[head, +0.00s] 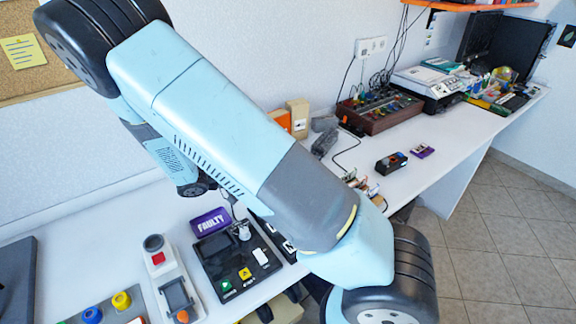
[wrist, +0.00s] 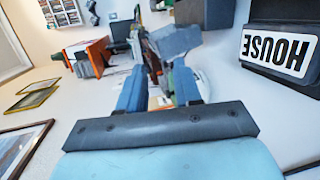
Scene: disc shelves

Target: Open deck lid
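A flat black device (head: 232,268) with green and yellow buttons and a white piece lies on the white counter in the head view. It may be the deck; I cannot make out its lid for certain. My arm crosses the head view and my gripper cannot be made out there. In the wrist view my gripper (wrist: 158,92) shows two blue fingers with a gap between them. It looks open, with nothing clearly held. A grey flat piece (wrist: 175,40) lies beyond the fingertips; I cannot tell what it belongs to.
A purple FAULTY sign (head: 210,222) stands behind the black device. A grey unit with a red button (head: 158,258) is on its left. A dark box labelled HOUSE (wrist: 278,50) is right in the wrist view. Picture frames (wrist: 30,97) are at left.

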